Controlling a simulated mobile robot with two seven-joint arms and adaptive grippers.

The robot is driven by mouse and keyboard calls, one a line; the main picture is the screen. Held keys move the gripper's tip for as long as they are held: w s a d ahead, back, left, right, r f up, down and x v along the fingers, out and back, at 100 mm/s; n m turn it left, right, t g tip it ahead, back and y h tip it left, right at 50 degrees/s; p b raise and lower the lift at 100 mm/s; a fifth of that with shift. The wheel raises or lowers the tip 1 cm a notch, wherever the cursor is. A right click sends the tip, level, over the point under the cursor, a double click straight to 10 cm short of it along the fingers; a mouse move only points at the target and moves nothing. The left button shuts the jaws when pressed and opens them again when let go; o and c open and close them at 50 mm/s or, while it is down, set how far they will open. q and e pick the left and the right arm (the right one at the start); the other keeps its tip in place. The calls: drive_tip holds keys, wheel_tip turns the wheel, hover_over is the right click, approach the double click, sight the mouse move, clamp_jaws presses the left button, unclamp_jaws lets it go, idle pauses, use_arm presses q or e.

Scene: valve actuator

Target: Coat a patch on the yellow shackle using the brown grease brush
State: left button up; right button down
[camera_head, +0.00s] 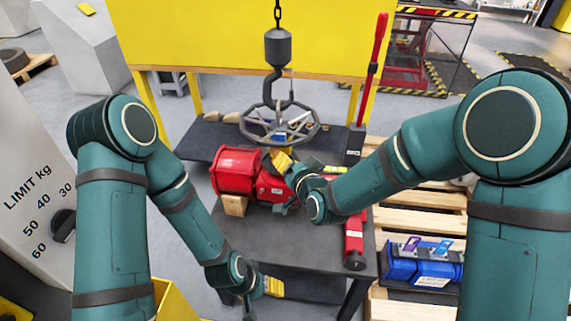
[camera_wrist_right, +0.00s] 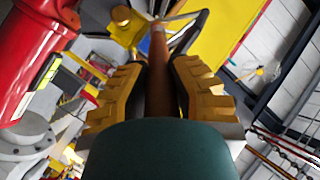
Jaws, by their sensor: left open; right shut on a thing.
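My right gripper (camera_head: 283,160) is at the red valve actuator (camera_head: 238,172), just below the grey handwheel. In the right wrist view it (camera_wrist_right: 160,70) is shut on the brown grease brush (camera_wrist_right: 159,85), whose handle runs away from me between the yellow fingers. A yellow rounded part (camera_wrist_right: 127,30), apparently the shackle, shows beyond the fingers, near the far end of the brush. I cannot tell whether the brush touches it. My left gripper (camera_head: 274,287) is open and empty, low at the table's front edge.
A red long-handled tool (camera_head: 373,65) stands behind at right. A blue box (camera_head: 425,264) is on the pallet (camera_head: 425,198) to the right.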

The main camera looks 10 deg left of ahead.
drive_tip(key=d, duration=0.3)
drive_tip(key=shift+s+d, duration=0.1)
drive_tip(key=shift+d, duration=0.1)
drive_tip(key=shift+a, duration=0.1)
drive_tip(key=shift+a, duration=1.95)
drive_tip(key=shift+s, duration=2.9)
